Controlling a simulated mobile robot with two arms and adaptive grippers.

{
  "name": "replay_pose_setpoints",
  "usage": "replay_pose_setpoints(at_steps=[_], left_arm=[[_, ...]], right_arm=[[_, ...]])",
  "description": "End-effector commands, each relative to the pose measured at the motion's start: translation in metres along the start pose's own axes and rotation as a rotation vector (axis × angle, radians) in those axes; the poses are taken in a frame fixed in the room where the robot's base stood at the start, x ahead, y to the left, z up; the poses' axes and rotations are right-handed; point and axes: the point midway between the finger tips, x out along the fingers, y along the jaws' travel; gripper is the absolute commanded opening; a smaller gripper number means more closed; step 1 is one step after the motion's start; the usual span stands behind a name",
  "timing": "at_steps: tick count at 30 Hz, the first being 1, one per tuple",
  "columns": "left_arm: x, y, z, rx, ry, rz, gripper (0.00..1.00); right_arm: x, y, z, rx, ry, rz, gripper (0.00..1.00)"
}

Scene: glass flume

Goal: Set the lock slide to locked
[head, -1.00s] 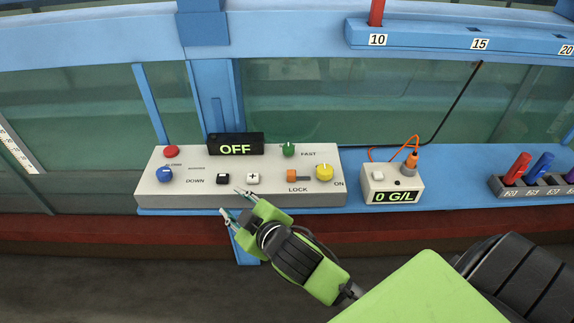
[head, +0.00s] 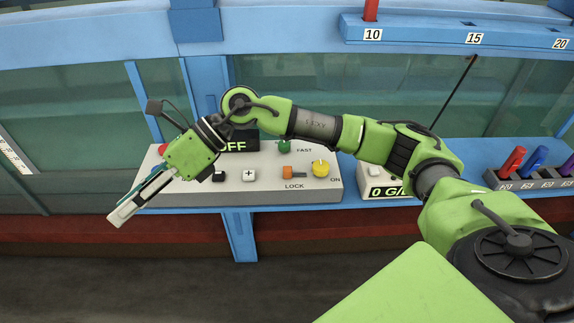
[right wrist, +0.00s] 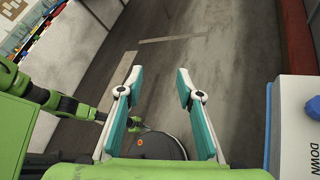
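The lock slide (head: 286,172) is a small orange knob at the left end of a short dark slot, above the word LOCK, on the sloped light-grey control panel (head: 262,198). My right arm reaches across the panel from the right and passes above the slide. My right gripper (head: 119,212) is beyond the panel's left end, pointing down and left, well away from the slide. In the right wrist view its two teal-and-white fingers (right wrist: 158,72) are apart with nothing between them. My left gripper cannot be made out; the head view does not show it.
A yellow knob (head: 320,168) is right of the slide, a green knob (head: 284,146) above it, and a white plus button (head: 248,174) to its left. A display (head: 235,147) reading OFF is partly hidden by my arm. A gauge box (head: 376,192) stands to the right.

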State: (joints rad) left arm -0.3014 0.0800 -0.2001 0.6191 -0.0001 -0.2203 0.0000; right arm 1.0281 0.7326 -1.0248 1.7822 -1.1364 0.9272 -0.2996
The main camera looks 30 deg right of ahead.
Motion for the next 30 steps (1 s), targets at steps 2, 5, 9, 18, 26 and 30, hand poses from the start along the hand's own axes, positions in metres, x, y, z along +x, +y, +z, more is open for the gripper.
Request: replay_pose_setpoints(at_steps=[2,5,9,18,26,30], left_arm=[[0.000,0.000,0.000,0.000,0.000,0.000,0.00],[0.000,0.000,-0.001,0.000,0.001,0.000,0.00],[0.000,0.000,-0.001,0.000,0.001,0.000,0.00],[0.000,0.000,-0.002,0.000,0.003,0.000,0.00],[-0.009,0.000,-0.003,0.000,0.003,0.000,0.00],[-0.017,-0.001,-0.004,0.000,0.004,0.000,0.00]], right_arm=[[-0.035,-0.032,-0.023,-0.080,0.185,-0.115,0.33],[-0.094,-0.069,-0.051,-0.130,0.416,-0.255,0.33],[-0.194,-0.102,-0.079,-0.120,0.695,-0.435,0.33],[-0.316,-0.105,-0.101,-0.016,0.966,-0.609,0.33],[-0.309,-0.117,-0.124,-0.008,0.979,-0.610,0.33],[-0.296,-0.131,-0.147,-0.007,0.979,-0.608,0.33]])
